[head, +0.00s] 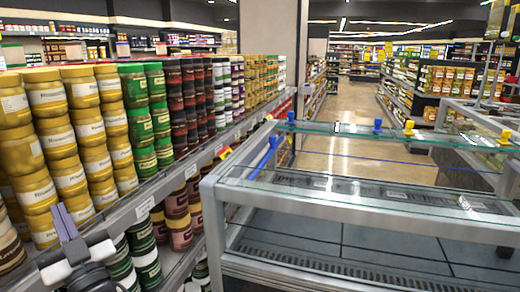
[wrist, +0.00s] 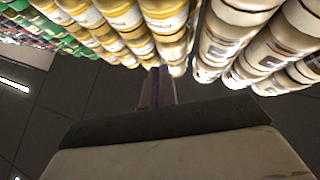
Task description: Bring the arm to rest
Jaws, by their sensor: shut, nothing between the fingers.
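My gripper (head: 64,221) is at the lower left of the head view, in front of the jar shelf. Its two fingers are together and nothing is between them. In the wrist view the shut fingers (wrist: 158,85) point toward the gap between yellow-lidded jars (wrist: 120,18) and brown-and-white jars (wrist: 232,40). I cannot tell whether the fingertips touch any jar. No vacuum pump can be made out in either view.
Stacked yellow jars (head: 48,97) and green jars (head: 135,100) fill the shelf, whose edge (head: 165,185) runs along the left. A glass-topped case (head: 350,190) stands at the right. An open aisle (head: 345,110) lies beyond.

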